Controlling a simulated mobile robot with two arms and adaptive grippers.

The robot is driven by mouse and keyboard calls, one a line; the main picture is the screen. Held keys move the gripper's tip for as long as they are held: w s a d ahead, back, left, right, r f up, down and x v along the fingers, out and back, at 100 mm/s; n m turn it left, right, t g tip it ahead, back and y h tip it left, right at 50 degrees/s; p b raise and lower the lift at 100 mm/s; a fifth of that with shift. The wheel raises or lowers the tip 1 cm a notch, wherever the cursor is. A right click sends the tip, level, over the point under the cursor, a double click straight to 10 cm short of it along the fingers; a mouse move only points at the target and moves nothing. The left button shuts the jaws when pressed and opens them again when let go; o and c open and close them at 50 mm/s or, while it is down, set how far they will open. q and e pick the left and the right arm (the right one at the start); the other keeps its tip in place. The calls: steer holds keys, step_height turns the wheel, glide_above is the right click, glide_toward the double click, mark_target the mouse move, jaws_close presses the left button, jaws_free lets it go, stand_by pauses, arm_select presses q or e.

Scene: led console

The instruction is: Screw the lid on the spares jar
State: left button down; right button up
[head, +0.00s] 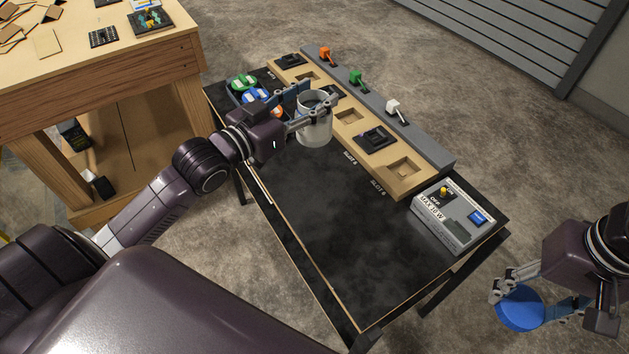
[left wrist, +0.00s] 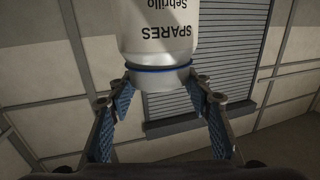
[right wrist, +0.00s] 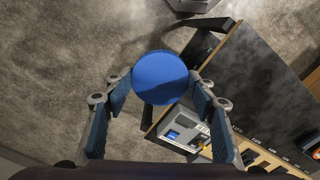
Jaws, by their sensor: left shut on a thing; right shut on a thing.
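The spares jar (head: 315,128) is pale with an open top and stands upright in my left gripper (head: 317,104). In the left wrist view, the jar (left wrist: 158,45) shows its SPARES label and a blue ring near the neck. The fingers are shut on it from both sides near that neck. I cannot tell whether its base touches the table. The round blue lid (head: 520,310) is in my right gripper (head: 524,298), shut on its edges, off the table at the lower right. The lid (right wrist: 160,78) faces the right wrist camera. Jar and lid are far apart.
The black table (head: 335,225) has a clear front. Behind are a wooden slotted board (head: 348,116) and a grey strip with coloured switches (head: 357,80). A grey switch box (head: 452,215) stands at the right end. Coloured round pieces (head: 244,83) lie beyond my left gripper.

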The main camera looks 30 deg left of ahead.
arm_select(q)
step_height(320, 180, down, 16)
steer(key=shift+r, duration=0.25)
steer(key=shift+d, duration=0.1)
steer(key=shift+f, duration=1.9)
steer(key=shift+f, duration=0.2)
steer(key=c, duration=1)
jaws_free()
